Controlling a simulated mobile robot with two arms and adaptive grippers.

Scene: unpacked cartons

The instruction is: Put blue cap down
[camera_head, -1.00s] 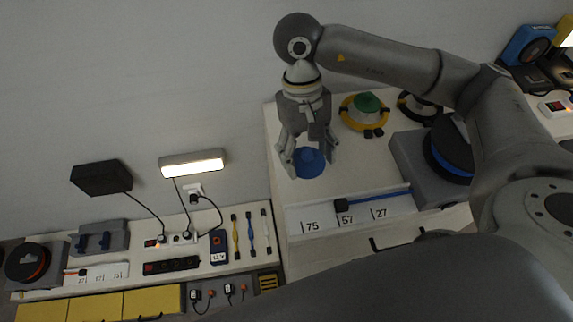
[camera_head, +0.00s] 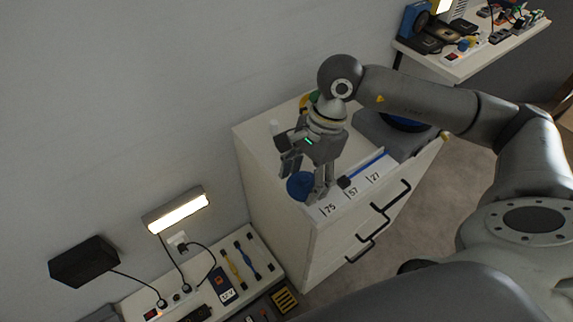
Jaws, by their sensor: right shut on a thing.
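The blue cap (camera_head: 299,187) is round and sits between the fingers of my right gripper (camera_head: 306,181), over the front left part of the white cabinet's top (camera_head: 258,139). My right gripper points down and is shut on the cap. The fingers hide part of the cap. I cannot tell whether the cap touches the cabinet top or hangs just above it. My left gripper is not in view.
A slider with a blue bar (camera_head: 367,167) and marks 75, 57 and 27 lies along the cabinet's front edge. A grey box (camera_head: 372,127) with a blue-rimmed disc stands to the right. A lower bench (camera_head: 245,238) with tools is at lower left. A lit lamp (camera_head: 176,210) is on the wall.

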